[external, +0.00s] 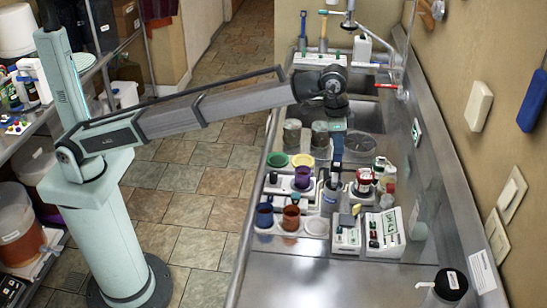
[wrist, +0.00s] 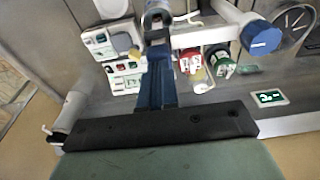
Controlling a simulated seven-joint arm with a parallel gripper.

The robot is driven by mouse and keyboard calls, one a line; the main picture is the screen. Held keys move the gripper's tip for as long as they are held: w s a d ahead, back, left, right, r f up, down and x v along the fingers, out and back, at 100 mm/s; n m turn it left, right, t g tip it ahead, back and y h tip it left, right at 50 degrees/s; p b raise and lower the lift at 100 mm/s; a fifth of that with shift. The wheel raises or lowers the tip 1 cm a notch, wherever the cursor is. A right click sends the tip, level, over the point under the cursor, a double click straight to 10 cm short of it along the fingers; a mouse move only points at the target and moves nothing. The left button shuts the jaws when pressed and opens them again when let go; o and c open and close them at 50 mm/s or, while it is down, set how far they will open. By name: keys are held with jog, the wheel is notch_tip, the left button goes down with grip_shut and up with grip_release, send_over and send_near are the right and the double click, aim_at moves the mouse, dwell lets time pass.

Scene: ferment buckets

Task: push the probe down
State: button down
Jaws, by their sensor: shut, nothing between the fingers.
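My gripper (external: 336,160) points down over the cluttered steel counter, its dark blue fingers closed together with nothing between them. In the wrist view the closed fingers (wrist: 157,65) reach toward a white horizontal holder arm (wrist: 200,38) and overlap its left end. A grey post with a blue cap (wrist: 262,38) joins the right side of this arm. The probe cannot be told apart clearly; the fingers cover the spot at the arm's left end, and I cannot tell whether they touch it. A white meter (external: 382,232) with a green display stands in front of the gripper.
Purple (external: 302,178), blue (external: 264,215) and orange-brown (external: 291,217) cups stand left of the gripper. A red-and-white lidded jar (external: 364,180) is close on its right. Metal cans (external: 292,135) stand behind. The counter's front (external: 320,280) is mostly clear.

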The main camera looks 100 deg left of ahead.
jog(key=shift+f, duration=0.45)
jog(key=shift+r, duration=2.6)
